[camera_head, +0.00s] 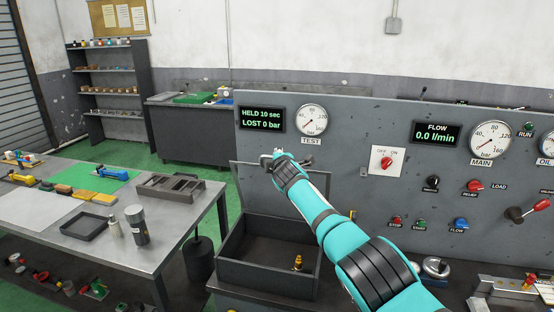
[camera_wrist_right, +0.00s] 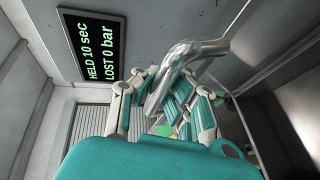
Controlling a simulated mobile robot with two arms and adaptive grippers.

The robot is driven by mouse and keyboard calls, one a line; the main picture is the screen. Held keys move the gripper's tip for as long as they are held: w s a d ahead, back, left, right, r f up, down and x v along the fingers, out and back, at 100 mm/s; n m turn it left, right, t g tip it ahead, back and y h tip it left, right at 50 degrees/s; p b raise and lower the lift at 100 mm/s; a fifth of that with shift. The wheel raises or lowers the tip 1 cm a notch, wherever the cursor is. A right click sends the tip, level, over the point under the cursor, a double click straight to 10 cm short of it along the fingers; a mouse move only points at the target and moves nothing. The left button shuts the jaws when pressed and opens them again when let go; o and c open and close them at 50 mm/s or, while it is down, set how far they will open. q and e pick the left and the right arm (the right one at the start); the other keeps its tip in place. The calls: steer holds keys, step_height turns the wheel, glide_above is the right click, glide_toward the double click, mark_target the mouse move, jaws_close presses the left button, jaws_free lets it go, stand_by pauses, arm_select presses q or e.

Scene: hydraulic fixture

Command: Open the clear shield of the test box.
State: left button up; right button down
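The test box (camera_head: 225,270) is a grey open-topped box below the TEST gauge. Its clear shield (camera_head: 241,190) stands raised, close to upright, at the back of the box, partly hidden by my right arm. My right gripper (camera_head: 272,158) is at the shield's top edge. In the right wrist view, the shield's bent chrome handle (camera_wrist_right: 185,65) lies between the spread fingers of my right gripper (camera_wrist_right: 165,112); I cannot tell whether they touch it. A small brass fitting (camera_head: 298,262) stands inside the box. My left gripper is not in view.
The grey panel (camera_head: 355,125) with gauges, knobs and displays rises right behind the box; the display (camera_head: 262,119) reads HELD 10 sec, LOST 0 bar. A metal table (camera_head: 165,253) with trays and tools stands at left. A dark cylinder (camera_head: 200,260) stands between table and box.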

steer(key=shift+a+r, duration=0.15)
steer(key=shift+r, duration=0.3)
steer(key=c, duration=1.6)
jaws_free()
steer(key=shift+s, duration=0.25)
steer(key=shift+f, duration=0.15)
